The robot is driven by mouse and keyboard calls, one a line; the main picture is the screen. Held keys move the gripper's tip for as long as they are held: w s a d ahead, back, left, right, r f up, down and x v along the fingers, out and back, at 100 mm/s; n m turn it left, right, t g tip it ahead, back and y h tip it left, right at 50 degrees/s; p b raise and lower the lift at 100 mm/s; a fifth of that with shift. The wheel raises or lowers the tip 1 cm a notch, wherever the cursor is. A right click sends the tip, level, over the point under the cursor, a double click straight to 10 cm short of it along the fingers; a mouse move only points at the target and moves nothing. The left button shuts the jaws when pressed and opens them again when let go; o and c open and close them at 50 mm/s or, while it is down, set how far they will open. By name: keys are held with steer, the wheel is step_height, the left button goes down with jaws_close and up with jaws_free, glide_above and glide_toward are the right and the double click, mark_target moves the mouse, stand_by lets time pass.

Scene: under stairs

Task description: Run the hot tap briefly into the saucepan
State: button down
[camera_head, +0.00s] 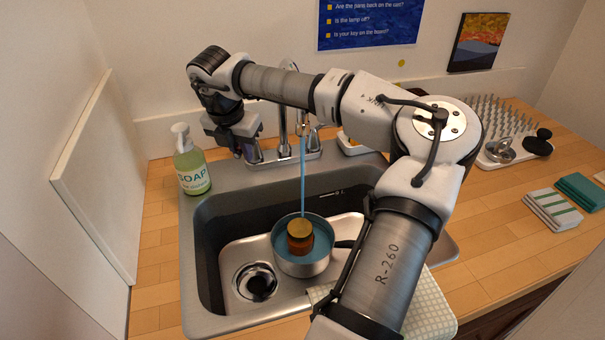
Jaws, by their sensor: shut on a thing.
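The saucepan (303,266) stands in the sink basin, its dark handle pointing right, partly behind my arm. It holds bluish water and an amber jar with a gold lid (300,230). A stream of water (303,180) runs down from the tap spout (284,118) into the pan. My gripper (243,152) is at the left side of the tap, shut on the left tap handle, which is mostly hidden by the fingers. The right tap handle (313,140) shows beside the spout.
A soap bottle (192,163) stands on the left of the sink rim (200,225). The drain (256,282) lies left of the pan. A checked cloth (425,310) lies at the front right. A spiked rack (500,120) and folded cloths (552,208) are on the right counter.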

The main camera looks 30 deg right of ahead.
steer(key=shift+w+a+f+m+b, duration=0.2)
steer(key=shift+m+b, duration=0.3)
steer(key=shift+b, duration=0.35)
steer(key=m+b, duration=0.1)
steer(key=w+m+b, duration=0.1)
steer(key=m, duration=0.1)
steer(key=shift+w+a+g+h, duration=0.25)
steer(key=shift+a+g+h, duration=0.05)
steer(key=shift+g+h, duration=0.1)
steer(key=m, duration=0.1)
steer(key=w+m+b, duration=0.1)
steer(key=m, duration=0.1)
steer(key=shift+w+a+r+g, duration=0.1)
steer(key=shift+a+r+g, duration=0.1)
steer(key=shift+g, duration=0.2)
steer(key=w+m, duration=0.1)
steer(key=m, duration=0.1)
steer(key=w+m+g, duration=0.1)
steer(key=m, duration=0.1)
steer(key=shift+d, duration=0.1)
steer(key=c, duration=0.6)
jaws_free()
steer(key=shift+r, duration=0.1)
